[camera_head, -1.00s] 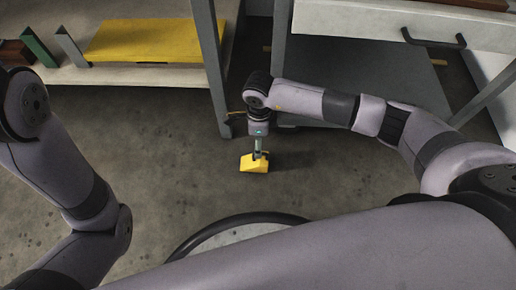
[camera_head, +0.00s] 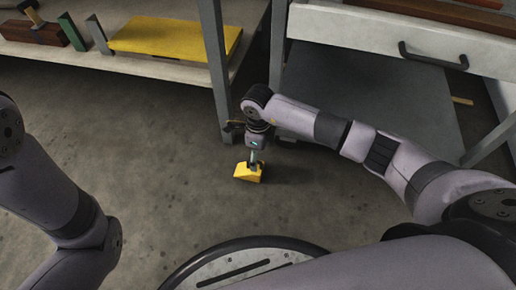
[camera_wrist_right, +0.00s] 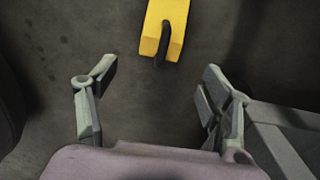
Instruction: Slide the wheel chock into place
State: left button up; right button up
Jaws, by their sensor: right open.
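The yellow wheel chock (camera_head: 245,173) sits on the concrete floor near the middle of the head view. It also shows at the top of the right wrist view (camera_wrist_right: 163,28), with a dark handle at its near end. My right gripper (camera_head: 256,161) points down at the chock and overlaps it in the head view. In the right wrist view the right gripper (camera_wrist_right: 158,70) has its fingers wide apart, with only floor between them. The chock lies beyond the fingertips, so it is not gripped. My left arm shows at the left, but its gripper is out of view.
A bench's grey leg (camera_head: 217,75) stands just behind my right gripper. A low shelf (camera_head: 130,61) holds a yellow panel (camera_head: 175,38) and small blocks. A white drawer (camera_head: 400,38) with a dark handle is at upper right. Floor left of the chock is clear.

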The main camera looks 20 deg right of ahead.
aim_at(248, 166)
notch_tip(248, 166, down, 10)
jog(key=b, duration=0.6)
jog(key=shift+f, duration=0.1)
jog(key=shift+c, duration=0.2)
